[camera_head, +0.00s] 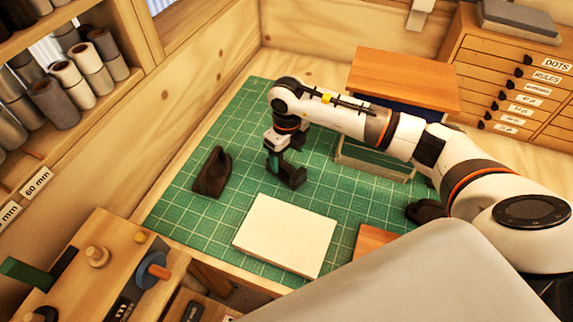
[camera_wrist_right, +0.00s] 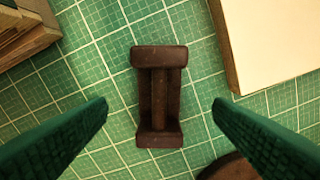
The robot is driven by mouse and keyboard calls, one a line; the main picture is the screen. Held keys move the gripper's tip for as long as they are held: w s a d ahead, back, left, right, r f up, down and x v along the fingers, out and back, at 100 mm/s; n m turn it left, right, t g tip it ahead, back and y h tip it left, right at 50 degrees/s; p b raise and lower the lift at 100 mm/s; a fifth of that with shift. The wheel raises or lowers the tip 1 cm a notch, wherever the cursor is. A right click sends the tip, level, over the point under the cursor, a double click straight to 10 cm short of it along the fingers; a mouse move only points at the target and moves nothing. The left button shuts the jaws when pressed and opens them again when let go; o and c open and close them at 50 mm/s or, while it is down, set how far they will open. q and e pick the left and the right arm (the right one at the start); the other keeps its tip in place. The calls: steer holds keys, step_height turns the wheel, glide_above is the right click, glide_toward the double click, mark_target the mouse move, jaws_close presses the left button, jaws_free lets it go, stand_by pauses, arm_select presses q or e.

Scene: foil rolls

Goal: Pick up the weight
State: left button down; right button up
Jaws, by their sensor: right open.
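The weight is a dark brown spool-shaped block with two wide ends and a narrower middle. It lies on the green cutting mat (camera_head: 205,215). In the right wrist view the weight (camera_wrist_right: 160,95) lies between and beyond my two green fingers, with clear gaps on both sides. My right gripper (camera_wrist_right: 160,106) is open and empty. In the head view the right gripper (camera_head: 280,165) is above the mat, and the weight (camera_head: 293,178) shows dark just by its fingertips, partly hidden. My left gripper is not in view.
A white pad (camera_head: 285,235) lies in front of the gripper. A dark brown wedge-like piece (camera_head: 212,172) stands to the left, and another dark piece (camera_head: 425,211) lies near my right arm. A wooden-topped box (camera_head: 408,78) stands behind. Rolls (camera_head: 65,80) fill the left shelf.

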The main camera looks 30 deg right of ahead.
mark_target(286, 165)
steer(key=shift+w+f, duration=0.15)
steer(key=shift+f, duration=0.2)
steer(key=shift+w+a+f+p, duration=0.1)
steer(key=shift+f+p, duration=0.6)
steer(key=shift+p, duration=0.15)
step_height(286, 165, down, 3)
steer(key=shift+f+p, duration=0.2)
steer(key=shift+p, duration=0.6)
steer(key=shift+f, duration=0.35)
jaws_close()
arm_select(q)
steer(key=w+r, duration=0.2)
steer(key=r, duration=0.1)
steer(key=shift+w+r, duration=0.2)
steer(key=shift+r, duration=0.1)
arm_select(e)
steer(key=shift+w+r, duration=0.1)
steer(key=shift+r, duration=0.1)
